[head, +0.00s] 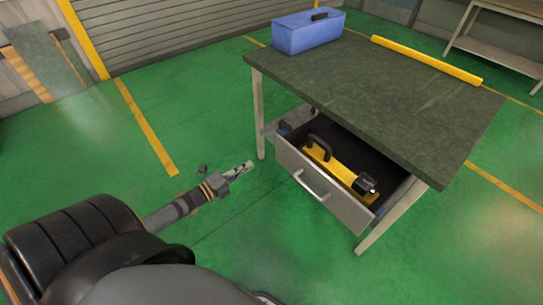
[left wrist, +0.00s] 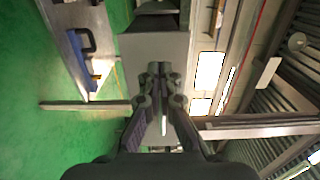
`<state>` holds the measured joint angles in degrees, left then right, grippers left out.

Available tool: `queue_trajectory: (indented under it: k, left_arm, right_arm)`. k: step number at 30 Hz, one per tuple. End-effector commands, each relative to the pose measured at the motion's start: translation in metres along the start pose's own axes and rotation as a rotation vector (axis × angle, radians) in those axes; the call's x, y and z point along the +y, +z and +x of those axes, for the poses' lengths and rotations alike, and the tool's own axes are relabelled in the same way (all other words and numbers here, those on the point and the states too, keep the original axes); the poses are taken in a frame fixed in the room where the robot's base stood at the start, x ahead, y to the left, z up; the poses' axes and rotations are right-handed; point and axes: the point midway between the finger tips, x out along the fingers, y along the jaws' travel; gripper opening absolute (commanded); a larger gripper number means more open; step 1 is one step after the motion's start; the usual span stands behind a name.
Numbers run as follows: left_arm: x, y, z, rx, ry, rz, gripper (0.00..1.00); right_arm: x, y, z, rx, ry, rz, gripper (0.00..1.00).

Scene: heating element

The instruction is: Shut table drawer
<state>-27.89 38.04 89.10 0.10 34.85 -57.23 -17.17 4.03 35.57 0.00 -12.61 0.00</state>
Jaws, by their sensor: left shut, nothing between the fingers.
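The table (head: 400,95) has a dark green-grey top and pale legs. Its drawer (head: 345,203) is pulled out toward me, with a grey front and a pale bar handle (head: 311,187). A yellow tool with black handles (head: 335,165) lies inside the drawer. My left gripper (head: 246,168) is shut and empty, over the green floor, left of the drawer front and apart from it. In the left wrist view its closed fingers (left wrist: 160,85) are in front of a grey panel that I cannot identify for sure. My right gripper is not in view.
A blue toolbox (head: 307,32) stands on the table's far left corner, and a yellow bar (head: 426,60) lies along its far edge. A nearby table leg (head: 260,115) stands beyond my gripper. The floor left of the table is clear.

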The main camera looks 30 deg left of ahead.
Motion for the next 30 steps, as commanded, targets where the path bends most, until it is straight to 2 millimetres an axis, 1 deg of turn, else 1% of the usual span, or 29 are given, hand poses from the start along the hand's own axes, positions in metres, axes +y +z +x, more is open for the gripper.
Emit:
queue_trajectory:
  k: [1,6,7,9,10,12,15,18,21,30]
  left_arm:
    - [0.004,0.0,0.012,-0.001,-0.006,0.001,0.0]
    - [0.003,0.001,0.05,-0.003,-0.007,0.0,0.0]
    - [0.003,0.001,0.056,-0.003,-0.005,-0.001,0.0]
    - [0.002,0.001,0.07,-0.003,-0.005,-0.001,0.0]
    - [0.002,0.001,0.076,-0.004,-0.005,-0.002,0.0]
    - [0.001,0.001,0.087,-0.004,-0.003,-0.003,0.0]
    - [0.0,0.001,0.1,-0.004,-0.001,-0.002,0.0]
    - [0.001,0.0,0.107,-0.003,-0.001,-0.003,0.0]
    - [0.001,0.0,0.11,-0.002,0.001,-0.003,0.0]
    - [0.001,0.0,0.11,-0.002,0.001,-0.003,0.0]
  right_arm:
    - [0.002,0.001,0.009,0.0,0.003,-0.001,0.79]
    - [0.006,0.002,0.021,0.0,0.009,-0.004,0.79]
    - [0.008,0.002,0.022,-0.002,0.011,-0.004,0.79]
    - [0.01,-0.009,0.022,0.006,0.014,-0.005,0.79]
    - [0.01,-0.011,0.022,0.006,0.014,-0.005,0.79]
    - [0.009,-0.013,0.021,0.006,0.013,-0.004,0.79]
    - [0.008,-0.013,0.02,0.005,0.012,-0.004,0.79]
    - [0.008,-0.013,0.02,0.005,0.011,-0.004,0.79]
    - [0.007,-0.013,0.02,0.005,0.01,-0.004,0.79]
    - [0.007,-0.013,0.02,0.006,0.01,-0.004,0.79]
